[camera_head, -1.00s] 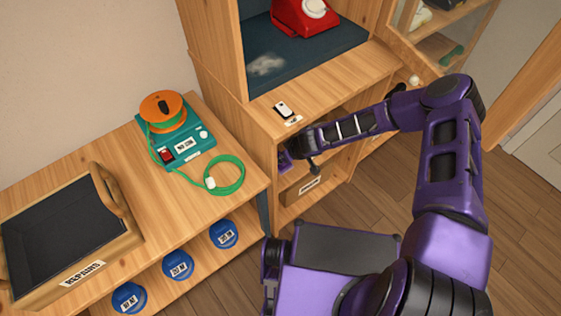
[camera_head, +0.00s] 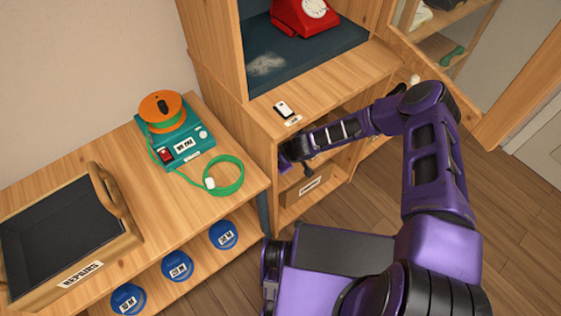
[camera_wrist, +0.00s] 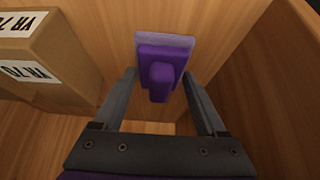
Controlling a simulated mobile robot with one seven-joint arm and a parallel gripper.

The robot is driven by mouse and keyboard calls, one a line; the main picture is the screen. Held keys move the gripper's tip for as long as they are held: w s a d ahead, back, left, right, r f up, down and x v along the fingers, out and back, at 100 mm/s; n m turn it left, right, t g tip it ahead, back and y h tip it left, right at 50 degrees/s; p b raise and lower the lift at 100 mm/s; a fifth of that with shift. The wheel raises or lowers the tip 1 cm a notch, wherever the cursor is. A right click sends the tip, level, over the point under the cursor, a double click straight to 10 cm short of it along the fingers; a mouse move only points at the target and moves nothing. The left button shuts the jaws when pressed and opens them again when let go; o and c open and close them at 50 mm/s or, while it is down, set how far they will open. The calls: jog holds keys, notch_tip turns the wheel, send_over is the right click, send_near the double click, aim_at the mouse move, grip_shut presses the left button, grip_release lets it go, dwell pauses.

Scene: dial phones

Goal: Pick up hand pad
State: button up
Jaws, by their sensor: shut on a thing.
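The hand pad (camera_wrist: 160,70) is purple, with a raised handle and a paler layer at its far side. In the wrist view it sits between my two dark fingers, inside a wooden compartment. My gripper (camera_wrist: 160,80) is shut on the pad, one finger at each side. Whether the pad still touches the wood behind it I cannot tell. In the head view my gripper (camera_head: 288,157) reaches into the open shelf of the wooden cabinet (camera_head: 262,118), and the cabinet and my wrist mostly hide the pad.
Labelled cardboard boxes (camera_wrist: 50,60) stand beside the pad on the left in the wrist view. Cabinet walls are close around my gripper. A bench to the left holds a teal device (camera_head: 185,147) with a green cord and a repairs tray (camera_head: 120,243).

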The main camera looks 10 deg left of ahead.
jog(key=shift+c, duration=0.4)
jog(key=shift+r, duration=0.15)
jog(key=shift+r, duration=0.2)
jog(key=s+d, duration=1.2)
jog(key=d, duration=0.1)
jog(key=shift+d+r, duration=0.2)
jog(key=shift+r, duration=0.2)
